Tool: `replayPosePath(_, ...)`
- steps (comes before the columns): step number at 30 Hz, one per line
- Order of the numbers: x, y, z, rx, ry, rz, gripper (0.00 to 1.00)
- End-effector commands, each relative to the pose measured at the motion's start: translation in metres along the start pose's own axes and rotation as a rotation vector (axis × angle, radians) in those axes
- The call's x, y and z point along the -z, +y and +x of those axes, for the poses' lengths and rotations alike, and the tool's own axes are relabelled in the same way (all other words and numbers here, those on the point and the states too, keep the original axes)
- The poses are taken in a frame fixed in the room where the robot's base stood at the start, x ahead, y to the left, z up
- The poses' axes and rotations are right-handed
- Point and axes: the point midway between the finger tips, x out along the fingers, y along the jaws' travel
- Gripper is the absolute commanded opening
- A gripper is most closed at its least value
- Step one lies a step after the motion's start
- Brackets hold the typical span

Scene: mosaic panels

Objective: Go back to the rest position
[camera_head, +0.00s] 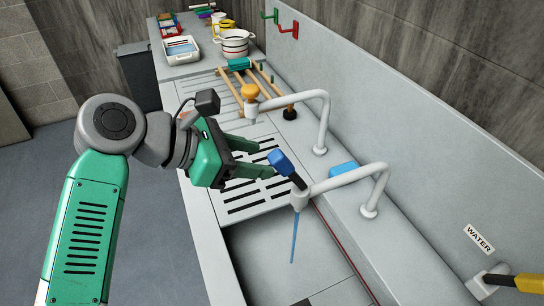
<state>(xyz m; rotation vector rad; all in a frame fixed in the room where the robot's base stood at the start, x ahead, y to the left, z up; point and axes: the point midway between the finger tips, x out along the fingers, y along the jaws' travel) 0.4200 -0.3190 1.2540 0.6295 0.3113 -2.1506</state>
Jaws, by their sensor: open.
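My green gripper (262,158) is at the end of my arm, above the slotted drain panel (250,195) of the counter. Its two fingers stand apart and point right, with nothing seen between them.
Floor at left is clear.

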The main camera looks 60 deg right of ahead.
Motion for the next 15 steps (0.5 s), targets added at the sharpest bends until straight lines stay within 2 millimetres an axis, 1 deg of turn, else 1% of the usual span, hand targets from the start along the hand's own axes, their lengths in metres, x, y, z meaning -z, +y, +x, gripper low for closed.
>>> replayPosePath(1,-0.001,0.000,-0.007,-0.001,0.001,0.000,0.47)
replayPosePath(4,-0.001,0.000,-0.016,0.000,0.000,0.001,0.47)
replayPosePath(15,0.000,0.000,-0.017,0.001,0.000,0.001,0.47)
